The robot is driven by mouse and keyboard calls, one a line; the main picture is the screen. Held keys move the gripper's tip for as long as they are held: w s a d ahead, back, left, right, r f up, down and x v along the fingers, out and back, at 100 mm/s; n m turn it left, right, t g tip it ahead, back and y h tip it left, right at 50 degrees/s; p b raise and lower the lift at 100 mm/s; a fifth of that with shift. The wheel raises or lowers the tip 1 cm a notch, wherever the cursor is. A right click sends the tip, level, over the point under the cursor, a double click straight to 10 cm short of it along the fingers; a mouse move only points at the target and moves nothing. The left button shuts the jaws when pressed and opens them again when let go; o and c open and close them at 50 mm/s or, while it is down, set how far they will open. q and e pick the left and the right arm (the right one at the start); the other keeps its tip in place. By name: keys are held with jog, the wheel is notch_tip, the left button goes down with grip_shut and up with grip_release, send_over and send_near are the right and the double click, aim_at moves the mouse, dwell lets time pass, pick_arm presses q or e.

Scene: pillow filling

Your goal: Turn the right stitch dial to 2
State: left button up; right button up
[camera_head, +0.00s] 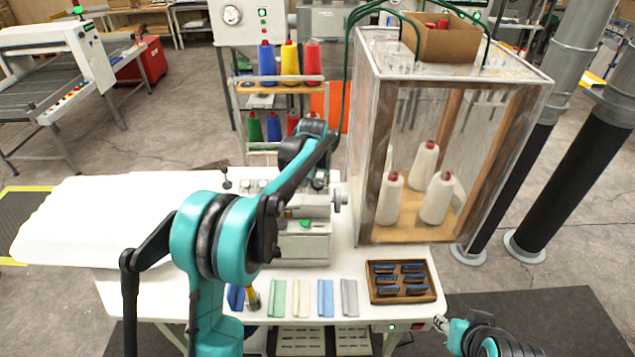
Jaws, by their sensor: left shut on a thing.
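The white sewing machine (303,245) stands on the white table, partly hidden behind my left arm. A green light or button shows on its front. Small knobs (247,185) show along its top, left of my arm. My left arm reaches over the machine, and my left gripper (319,178) points down at the right part of its top. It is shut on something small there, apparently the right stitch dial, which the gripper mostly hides. The dial's number cannot be read. My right gripper (441,323) is low at the right, by the table's front corner; its jaws are too small to judge.
Several coloured fabric strips (325,298) and a wooden tray (402,299) of dark pieces lie along the table front. A large white pillow (95,222) covers the left. A clear cabinet (462,110) with white thread cones stands close on the right. A thread rack (282,85) stands behind.

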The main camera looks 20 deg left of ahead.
dwell(0.3)
pick_arm(q)
jog(key=o, duration=1.2)
jog(key=shift+c, duration=0.2)
jog(key=shift+r, duration=0.1)
jog(key=v, duration=1.1)
jog(key=shift+s+r, duration=0.15)
jog(key=shift+r, duration=0.25)
jog(key=s+d+f+m+t+b, duration=0.1)
jog(key=s+d+f+t+b, duration=0.1)
jog(key=s+f+b, duration=1.8)
jog(key=s+f+t, duration=0.1)
jog(key=s+f, duration=0.8)
jog(key=s, duration=0.3)
jog(key=shift+s+d+h, duration=0.2)
jog(key=shift+s+h, duration=0.1)
jog(key=shift+s, duration=0.1)
